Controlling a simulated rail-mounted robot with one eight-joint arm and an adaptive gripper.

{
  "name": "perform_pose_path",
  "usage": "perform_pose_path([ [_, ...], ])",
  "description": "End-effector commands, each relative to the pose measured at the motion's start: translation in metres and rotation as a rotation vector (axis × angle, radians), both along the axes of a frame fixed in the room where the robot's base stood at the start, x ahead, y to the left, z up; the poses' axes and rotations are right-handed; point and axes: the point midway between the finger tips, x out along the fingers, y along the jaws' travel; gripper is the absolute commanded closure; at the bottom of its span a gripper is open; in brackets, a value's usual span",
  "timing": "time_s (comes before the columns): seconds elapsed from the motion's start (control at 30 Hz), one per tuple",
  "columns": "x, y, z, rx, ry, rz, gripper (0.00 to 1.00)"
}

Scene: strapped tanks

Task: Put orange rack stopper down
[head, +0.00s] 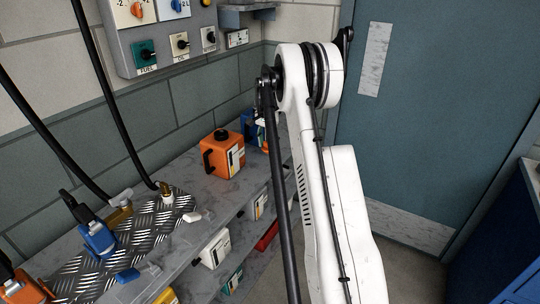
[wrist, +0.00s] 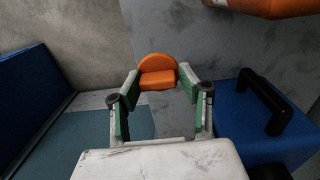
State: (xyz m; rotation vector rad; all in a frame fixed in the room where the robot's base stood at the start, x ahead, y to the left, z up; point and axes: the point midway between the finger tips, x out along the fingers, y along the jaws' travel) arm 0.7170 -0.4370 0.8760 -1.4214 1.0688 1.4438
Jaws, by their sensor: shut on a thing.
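The orange rack stopper (wrist: 157,72) is a small rounded orange piece in the wrist view. My gripper (wrist: 158,84) is shut on it, with the stopper between the tips of its two green-padded fingers. A grey surface lies behind the stopper; I cannot tell whether they touch. In the head view my white arm reaches toward the far end of the grey shelf (head: 185,178), and the held stopper cannot be made out there.
A blue tank (wrist: 236,108) with a black handle stands close right of my gripper. An orange tank (head: 222,155) stands on the shelf. A metal tread plate (head: 143,236) carries a blue strap piece (head: 98,240). A control panel (head: 168,38) hangs above. A teal door (head: 430,110) is right.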

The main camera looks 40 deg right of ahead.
Motion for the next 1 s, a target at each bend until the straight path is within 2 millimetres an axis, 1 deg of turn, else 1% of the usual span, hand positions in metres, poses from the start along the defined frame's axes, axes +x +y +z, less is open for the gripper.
perform_pose_path([
  [0.03,0.000,0.000,-0.005,0.000,0.000,0.000,0.88],
  [0.23,0.000,0.000,-0.018,0.000,0.000,-0.001,0.88],
  [0.43,0.000,-0.001,-0.044,0.000,0.000,-0.001,0.88],
  [0.5,0.000,0.000,-0.047,0.000,0.000,-0.001,0.88],
  [0.7,0.000,0.000,-0.047,0.000,0.000,-0.001,0.88],
  [0.87,0.000,0.000,-0.051,0.000,0.000,-0.001,0.88],
  [0.9,0.000,0.000,-0.050,0.000,0.000,-0.001,0.57],
  [1.0,0.000,0.000,-0.050,0.000,0.000,-0.001,0.44],
])
